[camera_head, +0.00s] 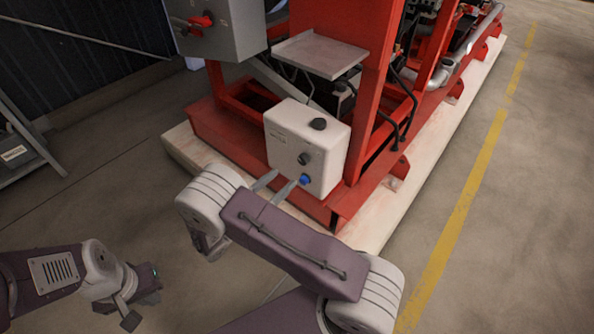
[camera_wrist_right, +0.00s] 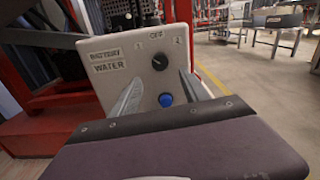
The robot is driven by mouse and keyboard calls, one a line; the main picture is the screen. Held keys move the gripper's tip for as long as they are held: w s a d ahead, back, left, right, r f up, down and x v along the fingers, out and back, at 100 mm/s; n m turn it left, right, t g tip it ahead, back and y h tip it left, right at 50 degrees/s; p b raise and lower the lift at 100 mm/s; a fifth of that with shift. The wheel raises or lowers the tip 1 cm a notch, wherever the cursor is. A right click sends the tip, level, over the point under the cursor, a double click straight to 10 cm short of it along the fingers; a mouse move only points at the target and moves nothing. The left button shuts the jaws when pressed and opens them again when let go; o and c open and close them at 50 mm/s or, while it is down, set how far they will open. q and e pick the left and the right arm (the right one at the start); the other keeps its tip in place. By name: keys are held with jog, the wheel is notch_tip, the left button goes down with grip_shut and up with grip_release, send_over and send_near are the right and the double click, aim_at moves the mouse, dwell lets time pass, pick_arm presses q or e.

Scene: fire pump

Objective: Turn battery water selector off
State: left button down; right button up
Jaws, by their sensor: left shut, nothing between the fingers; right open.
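A white control box (camera_head: 285,130) labelled BATTERY WATER is on the red pump frame. Its front carries a black selector knob (camera_head: 303,158), also in the right wrist view (camera_wrist_right: 159,62), under the marks 1, OFF and 2. I cannot tell surely which mark the knob points to. A blue button (camera_head: 306,180) sits below the knob. My right gripper (camera_head: 285,177) is open before the box front; in the right wrist view its fingers (camera_wrist_right: 160,80) flank the knob and button from the near side, with nothing between them. My left gripper (camera_head: 131,318) is shut and empty, low at left.
A grey cabinet with a red handle (camera_head: 201,20) is above left. A flat grey shelf (camera_head: 318,53) is behind the box. Open floor lies left and right, with a yellow line (camera_head: 470,190) at right.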

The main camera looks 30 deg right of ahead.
aim_at(301, 162)
jog(key=b+x, duration=0.2)
jog(key=x, duration=0.2)
jog(key=b+x, duration=0.2)
jog(key=x, duration=0.1)
jog(key=shift+d+f, duration=0.2)
jog(key=shift+d, duration=0.25)
jog(key=shift+w+d+r, duration=0.2)
jog(key=shift+w+d, duration=0.1)
jog(key=shift+d, duration=0.25)
grip_shut()
